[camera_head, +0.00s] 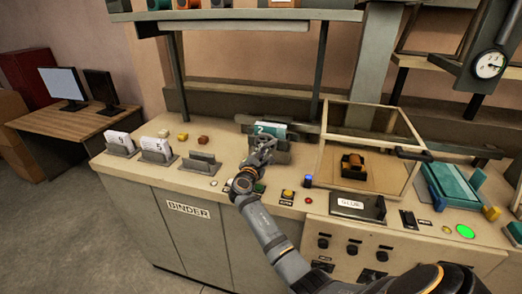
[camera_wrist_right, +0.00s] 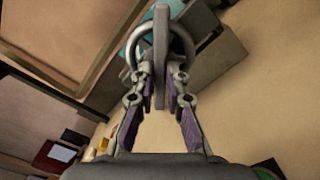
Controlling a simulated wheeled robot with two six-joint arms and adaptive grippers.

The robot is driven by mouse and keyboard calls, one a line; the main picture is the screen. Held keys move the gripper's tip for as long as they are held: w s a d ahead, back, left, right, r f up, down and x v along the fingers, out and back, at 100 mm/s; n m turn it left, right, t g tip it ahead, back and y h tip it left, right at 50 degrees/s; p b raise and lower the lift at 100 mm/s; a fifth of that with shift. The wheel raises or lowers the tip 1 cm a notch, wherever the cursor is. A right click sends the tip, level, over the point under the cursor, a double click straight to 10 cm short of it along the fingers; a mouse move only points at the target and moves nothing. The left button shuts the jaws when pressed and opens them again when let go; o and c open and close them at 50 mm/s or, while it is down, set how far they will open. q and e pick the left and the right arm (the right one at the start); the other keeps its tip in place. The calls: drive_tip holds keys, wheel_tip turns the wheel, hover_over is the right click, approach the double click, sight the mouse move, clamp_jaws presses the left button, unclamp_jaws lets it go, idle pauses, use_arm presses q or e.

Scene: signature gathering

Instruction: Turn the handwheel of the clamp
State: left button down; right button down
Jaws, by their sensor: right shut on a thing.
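The clamp (camera_head: 282,155) is a grey block on the bench with a teal piece marked "2" (camera_head: 272,129) standing in it. My right gripper (camera_head: 264,146) is at the clamp's front and hides much of the handwheel there. In the right wrist view, my right gripper (camera_wrist_right: 161,80) is shut on the grey handwheel (camera_wrist_right: 161,40), which shows as a narrow upright bar between the fingers. A curved grey piece shows on both sides of the bar. My left gripper is not in view.
Cards in grey holders (camera_head: 156,151) stand to the left on the bench. A clear-walled box (camera_head: 372,115) stands to the right, with a black glue plate (camera_head: 358,206) before it. Buttons (camera_head: 288,194) line the front edge. A teal press (camera_head: 450,188) stands far right.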

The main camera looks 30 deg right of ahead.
drive_tip(key=shift+r, duration=0.1)
idle(0.3)
drive_tip(key=c, duration=1.4)
unclamp_jaws()
drive_tip(key=shift+o, duration=0.2)
drive_tip(key=v, duration=0.7)
drive_tip(key=shift+a, duration=0.15)
drive_tip(key=shift+s, duration=0.1)
